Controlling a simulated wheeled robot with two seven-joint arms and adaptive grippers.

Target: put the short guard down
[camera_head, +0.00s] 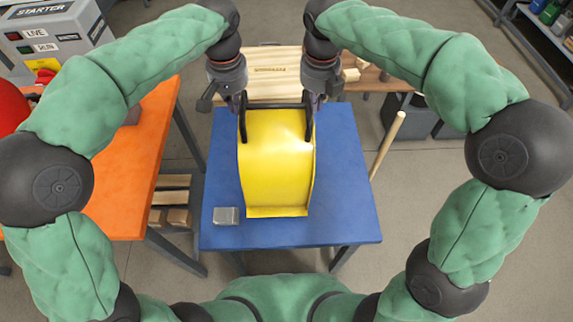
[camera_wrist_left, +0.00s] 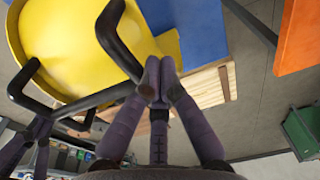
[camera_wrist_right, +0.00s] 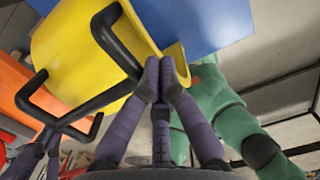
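The short guard (camera_head: 277,165) is a curved yellow cover with a black bar handle at its far end. It is over the blue table (camera_head: 345,215); I cannot tell whether it touches the top. My left gripper (camera_head: 242,108) is at the handle's left end, and my right gripper (camera_head: 311,108) is at its right end. In the left wrist view the fingertips (camera_wrist_left: 159,82) are close together at the handle's corner, beside the yellow guard (camera_wrist_left: 70,45). The right wrist view shows the same for the right fingertips (camera_wrist_right: 160,78) and guard (camera_wrist_right: 90,50). The fingers partly hide the handle.
A small grey block (camera_head: 226,216) lies on the blue table's near left. An orange table (camera_head: 130,185) with a starter box (camera_head: 50,35) stands left. Wooden planks (camera_head: 270,65) lie behind, and a wooden pole (camera_head: 387,145) leans at the right. The blue table's right side is clear.

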